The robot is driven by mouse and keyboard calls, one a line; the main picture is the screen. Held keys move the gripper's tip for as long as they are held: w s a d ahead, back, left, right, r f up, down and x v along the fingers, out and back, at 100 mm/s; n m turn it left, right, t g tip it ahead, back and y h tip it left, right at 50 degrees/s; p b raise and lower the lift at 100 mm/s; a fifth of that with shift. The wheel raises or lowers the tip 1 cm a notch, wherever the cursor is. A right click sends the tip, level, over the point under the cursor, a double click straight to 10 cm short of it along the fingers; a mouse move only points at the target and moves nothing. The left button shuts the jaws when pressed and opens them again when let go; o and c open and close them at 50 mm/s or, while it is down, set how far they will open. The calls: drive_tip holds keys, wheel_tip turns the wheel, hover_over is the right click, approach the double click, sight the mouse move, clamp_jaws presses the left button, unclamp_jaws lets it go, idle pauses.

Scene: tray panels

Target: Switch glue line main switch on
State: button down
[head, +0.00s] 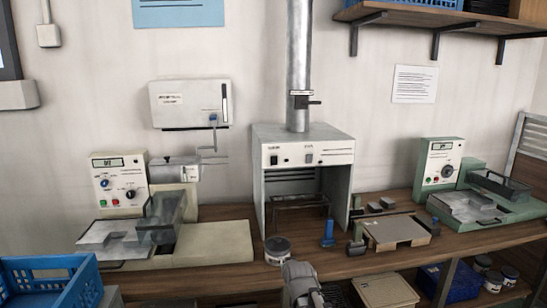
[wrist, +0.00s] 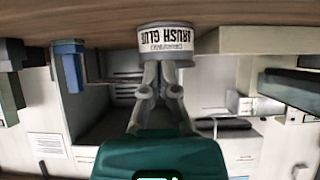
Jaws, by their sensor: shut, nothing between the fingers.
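A white wall box (head: 190,104) hangs above the left machine. It has a small label too small to read, a dark slot at its right and a blue piece with a lever (head: 213,120) at its lower right. I cannot tell for certain whether it is the glue line main switch. My gripper (head: 297,268) is low at the bench's front edge, well below and right of the box. In the wrist view my gripper (wrist: 161,68) is shut and empty, its fingertips close to a brush glue tin (wrist: 165,44); whether they touch is unclear.
The tin (head: 277,250) stands before a fume hood (head: 303,150) with small front switches. A left machine (head: 120,185) and a green right machine (head: 442,160) have dials and displays. A blue crate (head: 50,275) is front left. Open air lies before the wall.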

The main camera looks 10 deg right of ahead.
sight(275, 157)
drive_tip(key=w+r+t+p, duration=0.4)
drive_tip(key=r+p, duration=0.2)
drive_tip(key=r, duration=0.8)
drive_tip(key=w+r+t+p, duration=0.5)
drive_tip(key=r, duration=0.8)
drive_tip(key=shift+r+p, duration=0.35)
drive_tip(key=shift+r, duration=0.05)
drive_tip(key=shift+w, duration=0.1)
drive_tip(key=w+r+p, duration=0.1)
drive_tip(key=w, duration=0.3)
drive_tip(key=w+r+p, duration=0.1)
drive_tip(key=w, duration=0.4)
drive_tip(key=w+r+p, duration=0.1)
drive_tip(key=w, duration=0.3)
drive_tip(key=shift+w, duration=0.3)
drive_tip(key=shift+w, duration=0.1)
drive_tip(key=shift+w+r, duration=0.15)
drive_tip(key=shift+w, duration=0.05)
drive_tip(key=shift+s, duration=0.1)
